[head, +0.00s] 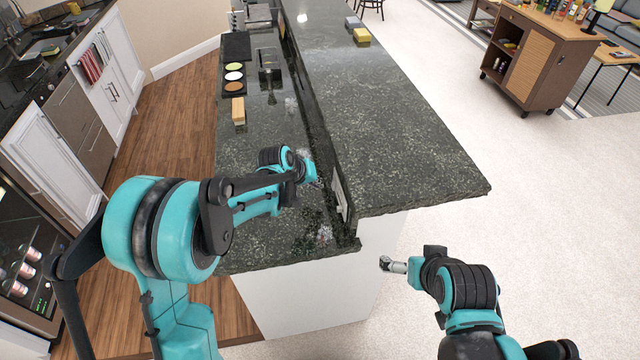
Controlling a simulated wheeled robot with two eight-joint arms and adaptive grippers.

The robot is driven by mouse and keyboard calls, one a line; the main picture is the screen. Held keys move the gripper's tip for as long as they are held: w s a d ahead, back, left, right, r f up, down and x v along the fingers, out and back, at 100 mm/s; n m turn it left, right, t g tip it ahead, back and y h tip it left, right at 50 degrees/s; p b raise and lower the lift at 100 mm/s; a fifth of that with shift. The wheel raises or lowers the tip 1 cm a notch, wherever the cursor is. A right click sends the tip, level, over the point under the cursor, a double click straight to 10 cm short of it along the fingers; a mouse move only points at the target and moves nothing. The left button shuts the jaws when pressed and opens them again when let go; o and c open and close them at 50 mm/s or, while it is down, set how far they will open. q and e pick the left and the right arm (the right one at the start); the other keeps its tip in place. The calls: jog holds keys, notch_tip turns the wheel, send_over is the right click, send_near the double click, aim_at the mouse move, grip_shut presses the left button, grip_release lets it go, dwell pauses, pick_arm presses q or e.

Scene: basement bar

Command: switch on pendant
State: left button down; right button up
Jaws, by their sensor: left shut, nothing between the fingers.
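A pale switch plate (340,194) is set on the dark upright face between the lower counter and the raised bar top, near the bar's front end. Its small details are too fine to read. My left gripper (311,176) is over the lower counter, just left of the plate and apart from it in the picture. It is shut and empty. My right gripper (386,263) is low beside the bar's white end panel, over the pale floor. It is seen small and from the side, so its fingers cannot be judged. No pendant lamp shows.
The raised granite top (400,130) overhangs to the right of the plate. On the lower counter are a wooden block (238,111), a black tray (233,80) with coloured discs and a sink (268,62). A yellow sponge (362,35) lies farther back.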

pick_arm(q)
jog(key=a+p+v, duration=0.1)
jog(key=p+v, duration=0.1)
jog(key=v, duration=0.8)
jog(key=shift+s+a+f+p, duration=0.25)
jog(key=shift+s+p, duration=0.05)
jog(key=shift+p, duration=0.05)
pick_arm(e)
jog(key=r, duration=0.2)
jog(key=shift+s+a+r, duration=0.1)
jog(key=shift+a+r, duration=0.15)
jog(key=shift+r, duration=0.05)
